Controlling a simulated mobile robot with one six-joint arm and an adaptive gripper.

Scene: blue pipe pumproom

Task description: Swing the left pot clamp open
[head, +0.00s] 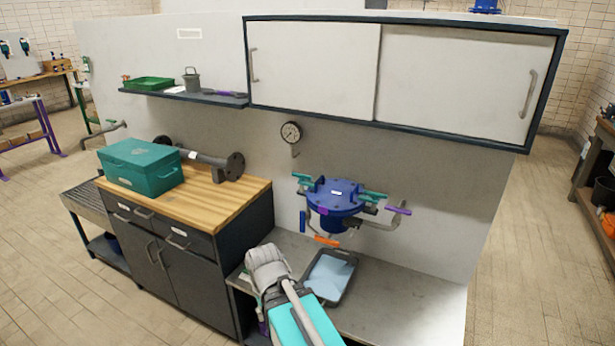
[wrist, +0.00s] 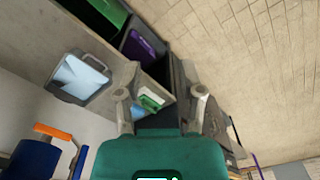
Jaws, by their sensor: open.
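The blue pot (head: 335,197) with a flat round lid is mounted low on the white wall panel. Teal clamp pieces sit around its rim; one teal piece (head: 302,178) is at the left and others are at the right. Whether the left clamp is closed cannot be told at this size. In the wrist view, only part of the blue pot (wrist: 32,160) shows at the lower left; the clamp is not visible there. My gripper (wrist: 161,95) is open, with fingers apart and nothing held. It is away from the pot. In the head view my arm hides the fingers.
An orange handle (head: 326,241) and a purple handle (head: 398,210) stick out near the pot. A dark tray (head: 347,290) lies on the grey bench (head: 400,300) below. A wooden-topped cabinet (head: 237,197) with a teal box (head: 140,166) stands left. A wall cupboard (head: 455,80) hangs above.

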